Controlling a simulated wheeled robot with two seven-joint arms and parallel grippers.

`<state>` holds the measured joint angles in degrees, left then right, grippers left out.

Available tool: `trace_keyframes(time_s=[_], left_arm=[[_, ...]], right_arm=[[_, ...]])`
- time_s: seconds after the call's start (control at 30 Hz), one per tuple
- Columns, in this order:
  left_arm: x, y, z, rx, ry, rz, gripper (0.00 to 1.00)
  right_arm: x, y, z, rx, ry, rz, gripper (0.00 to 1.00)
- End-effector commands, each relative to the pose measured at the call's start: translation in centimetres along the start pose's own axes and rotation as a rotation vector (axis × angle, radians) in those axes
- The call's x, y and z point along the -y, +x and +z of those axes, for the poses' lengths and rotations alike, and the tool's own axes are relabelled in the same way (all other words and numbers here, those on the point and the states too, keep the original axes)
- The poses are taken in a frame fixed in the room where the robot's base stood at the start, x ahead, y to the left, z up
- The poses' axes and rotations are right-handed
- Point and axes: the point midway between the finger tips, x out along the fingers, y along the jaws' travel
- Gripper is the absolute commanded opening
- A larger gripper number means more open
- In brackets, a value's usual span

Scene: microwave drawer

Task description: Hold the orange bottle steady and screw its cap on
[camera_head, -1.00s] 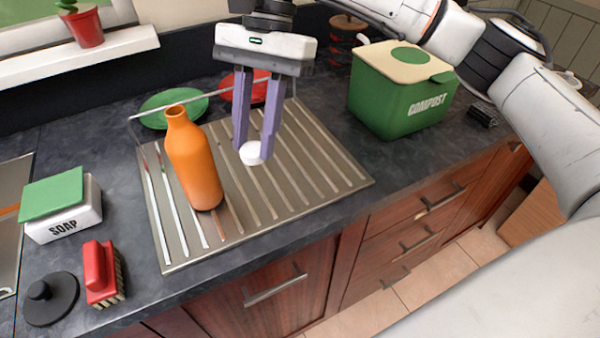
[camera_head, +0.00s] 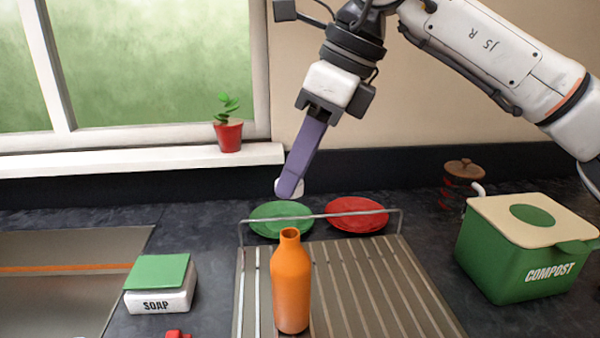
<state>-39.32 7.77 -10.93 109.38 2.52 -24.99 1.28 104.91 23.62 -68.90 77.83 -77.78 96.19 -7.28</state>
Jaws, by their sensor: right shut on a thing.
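The orange bottle (camera_head: 292,285) stands upright and uncapped on the ribbed metal drainer (camera_head: 365,290). My right gripper (camera_head: 289,188) is shut on the white cap (camera_head: 295,187), which shows partly behind the purple fingers. In the picture the cap is above the bottle's open neck, with a clear gap between them. The gripper is tilted, its fingers pointing down and to the left. My left gripper is not in view.
Green (camera_head: 281,219) and red (camera_head: 357,213) plates lie behind the drainer's raised rail (camera_head: 320,214). A soap box (camera_head: 160,300) with a green sponge is at left. A green compost bin (camera_head: 520,255) stands at right. A potted plant (camera_head: 228,135) is on the sill.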

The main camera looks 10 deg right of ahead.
Motion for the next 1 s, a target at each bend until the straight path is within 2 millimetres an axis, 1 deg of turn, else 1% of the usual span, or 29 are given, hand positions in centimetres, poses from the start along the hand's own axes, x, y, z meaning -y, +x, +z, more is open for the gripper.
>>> trace_keyframes(time_s=[0.13,0.27,0.7,1.0], left_arm=[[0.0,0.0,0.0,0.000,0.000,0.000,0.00],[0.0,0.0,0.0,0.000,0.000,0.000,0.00],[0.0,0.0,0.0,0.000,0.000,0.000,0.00],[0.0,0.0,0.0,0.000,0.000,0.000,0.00]], right_arm=[[0.0,0.1,0.0,0.003,-0.001,0.001,0.07],[0.0,0.5,-0.2,0.002,-0.001,0.002,0.07],[0.0,3.4,-1.5,0.002,-0.002,0.002,0.07],[0.0,3.7,-1.6,0.002,-0.002,0.001,0.07]])
